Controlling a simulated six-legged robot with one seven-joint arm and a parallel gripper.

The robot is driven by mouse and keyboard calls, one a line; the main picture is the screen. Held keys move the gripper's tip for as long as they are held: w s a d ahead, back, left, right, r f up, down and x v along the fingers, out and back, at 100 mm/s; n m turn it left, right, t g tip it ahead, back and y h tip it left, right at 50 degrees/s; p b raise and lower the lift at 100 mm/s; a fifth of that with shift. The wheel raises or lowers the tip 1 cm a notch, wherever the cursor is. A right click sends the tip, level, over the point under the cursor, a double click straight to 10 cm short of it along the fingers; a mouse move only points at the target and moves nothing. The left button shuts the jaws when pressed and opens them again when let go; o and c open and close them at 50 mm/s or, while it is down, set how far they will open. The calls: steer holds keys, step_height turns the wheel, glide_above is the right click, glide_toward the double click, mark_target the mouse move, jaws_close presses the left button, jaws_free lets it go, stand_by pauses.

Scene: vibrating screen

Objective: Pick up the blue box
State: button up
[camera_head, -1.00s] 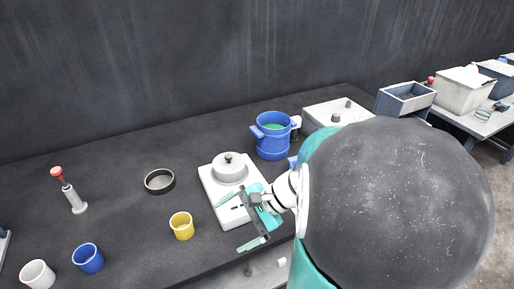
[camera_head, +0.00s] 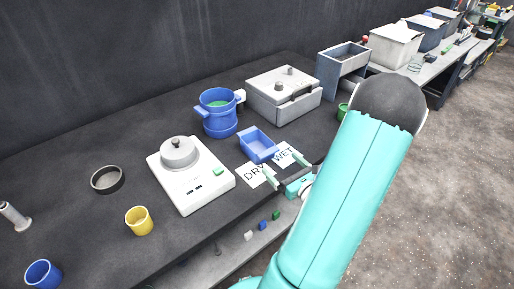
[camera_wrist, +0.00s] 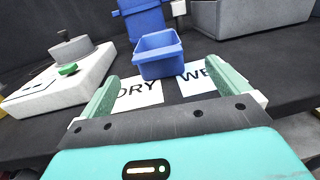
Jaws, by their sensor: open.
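The blue box (camera_head: 259,146) is a small open-topped tray on the dark table, at the back edge of the white DRY card (camera_head: 253,174) and WET card (camera_head: 287,156). In the wrist view the blue box (camera_wrist: 158,54) stands upright ahead, between the lines of my fingers. My gripper (camera_head: 287,177) is open and empty at the table's front edge, in front of the two cards. In the wrist view its two green fingers (camera_wrist: 168,88) are spread wide, short of the box.
A white scale (camera_head: 199,190) with a grey pot stands left of the box. A blue bucket (camera_head: 217,116) is behind it, and a grey lidded case (camera_head: 284,97) is behind right. A yellow cup (camera_head: 139,221) is at the left. Small coloured blocks lie below the front edge.

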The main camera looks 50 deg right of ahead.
mark_target(257, 147)
steer(key=x, duration=1)
steer(key=shift+w+a+f, duration=0.15)
steer(key=shift+a+f, duration=0.05)
steer(key=shift+f, duration=0.1)
steer(key=c, duration=1)
